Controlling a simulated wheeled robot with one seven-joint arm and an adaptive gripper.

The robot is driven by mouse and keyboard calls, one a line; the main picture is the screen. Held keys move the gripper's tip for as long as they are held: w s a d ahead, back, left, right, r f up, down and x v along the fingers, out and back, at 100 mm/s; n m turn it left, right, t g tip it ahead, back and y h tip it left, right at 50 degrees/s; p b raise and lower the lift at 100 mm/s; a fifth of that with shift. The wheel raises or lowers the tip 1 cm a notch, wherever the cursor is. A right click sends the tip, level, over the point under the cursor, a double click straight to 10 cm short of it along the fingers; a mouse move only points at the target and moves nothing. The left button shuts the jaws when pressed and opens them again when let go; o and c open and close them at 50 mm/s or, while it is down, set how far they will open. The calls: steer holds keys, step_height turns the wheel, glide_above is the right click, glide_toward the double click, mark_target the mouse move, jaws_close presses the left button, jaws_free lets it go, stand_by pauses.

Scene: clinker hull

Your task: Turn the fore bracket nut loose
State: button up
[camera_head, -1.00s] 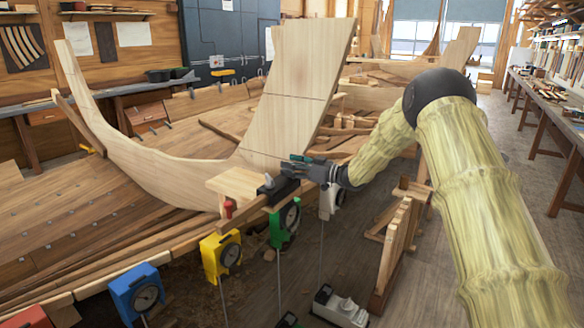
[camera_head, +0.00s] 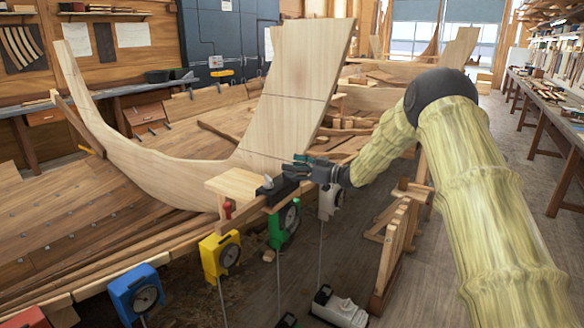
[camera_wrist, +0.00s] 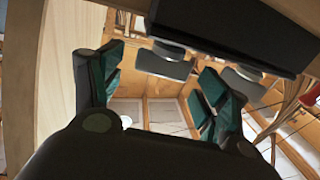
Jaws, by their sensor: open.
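A black bracket (camera_head: 285,190) sits on the end of a wooden rail in the head view, beside the pale upright frame board. A small light-grey piece (camera_head: 268,183), perhaps its nut, stands on the bracket's left part; it is too small to be sure. My gripper (camera_head: 297,165) is just above and right of the bracket, by the frame's edge. Whether it touches the bracket cannot be told.
The pale curved frame (camera_head: 285,110) rises close behind my gripper. Yellow (camera_head: 220,255), green (camera_head: 284,224) and blue (camera_head: 137,292) gauge boxes hang along the hull's edge. A wooden trestle (camera_head: 397,240) stands to the right. Floor farther right is clear.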

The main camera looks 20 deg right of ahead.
steer(key=v, duration=1.1)
steer(key=shift+d, duration=0.15)
steer(key=shift+s, duration=0.1)
